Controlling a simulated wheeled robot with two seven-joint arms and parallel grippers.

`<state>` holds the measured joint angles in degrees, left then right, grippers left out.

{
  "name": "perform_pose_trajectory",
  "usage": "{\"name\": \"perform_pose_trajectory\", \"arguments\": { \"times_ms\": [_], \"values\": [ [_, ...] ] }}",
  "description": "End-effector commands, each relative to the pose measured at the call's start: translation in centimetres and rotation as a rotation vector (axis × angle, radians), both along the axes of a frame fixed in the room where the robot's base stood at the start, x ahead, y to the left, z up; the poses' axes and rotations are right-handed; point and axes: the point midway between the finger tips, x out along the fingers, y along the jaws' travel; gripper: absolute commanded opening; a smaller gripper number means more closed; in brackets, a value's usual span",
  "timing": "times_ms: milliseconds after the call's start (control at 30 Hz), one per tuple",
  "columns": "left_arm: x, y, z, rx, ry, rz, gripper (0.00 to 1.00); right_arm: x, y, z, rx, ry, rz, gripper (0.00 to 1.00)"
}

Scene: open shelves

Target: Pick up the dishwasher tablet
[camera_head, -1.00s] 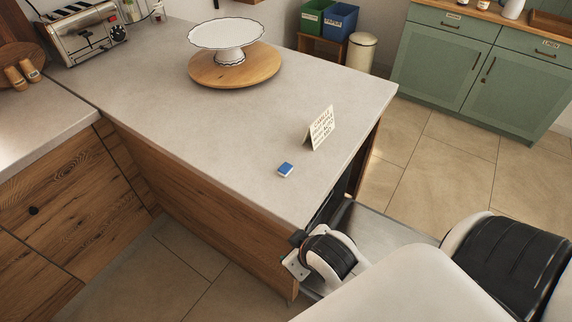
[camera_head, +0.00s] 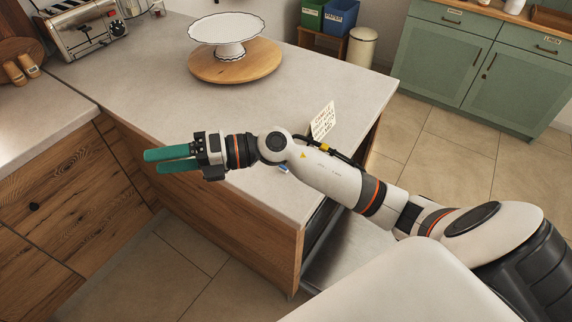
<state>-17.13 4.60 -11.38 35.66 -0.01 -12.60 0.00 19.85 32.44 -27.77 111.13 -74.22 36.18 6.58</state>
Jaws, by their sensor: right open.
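The dishwasher tablet (camera_head: 283,169) is a small blue and white block on the grey countertop (camera_head: 140,75). Most of it is hidden behind my right forearm; only a small part shows below the arm. My right gripper (camera_head: 147,162) has green fingers pointing left, and they are parted and empty. It shows left of the tablet, over the front edge of the counter in the picture. My left gripper is not in view.
A handwritten card (camera_head: 323,121) stands on the counter behind my right arm. A white cake stand (camera_head: 226,30) on a round wooden board (camera_head: 205,72) is farther back. A toaster (camera_head: 85,30) stands at the back left.

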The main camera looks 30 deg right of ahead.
Motion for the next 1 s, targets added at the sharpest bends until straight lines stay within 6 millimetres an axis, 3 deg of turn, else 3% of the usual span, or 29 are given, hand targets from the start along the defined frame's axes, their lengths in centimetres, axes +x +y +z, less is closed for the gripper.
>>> {"name": "perform_pose_trajectory", "arguments": {
  "times_ms": [67,133,233,400,500,667,1000],
  "values": [
    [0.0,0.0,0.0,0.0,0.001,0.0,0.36,0.6,-1.3,-3.2,-0.303,-0.052,0.11,0.6],
    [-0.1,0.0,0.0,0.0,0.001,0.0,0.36,1.2,-4.1,-6.2,-0.573,-0.052,0.185,0.6],
    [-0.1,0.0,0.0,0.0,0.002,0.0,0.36,2.4,-10.2,-9.1,-0.932,0.007,0.242,0.6],
    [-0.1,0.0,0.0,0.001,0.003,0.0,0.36,3.4,-20.8,-9.7,-1.368,0.192,0.245,0.6],
    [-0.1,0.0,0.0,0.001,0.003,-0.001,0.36,3.2,-24.8,-8.9,-1.508,0.286,0.23,0.6],
    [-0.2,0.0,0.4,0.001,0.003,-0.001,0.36,2.9,-27.2,-8.9,-1.589,0.358,0.22,0.6],
    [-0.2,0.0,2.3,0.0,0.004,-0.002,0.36,2.9,-27.2,-14.2,-1.588,0.358,0.222,0.6]
  ]
}}
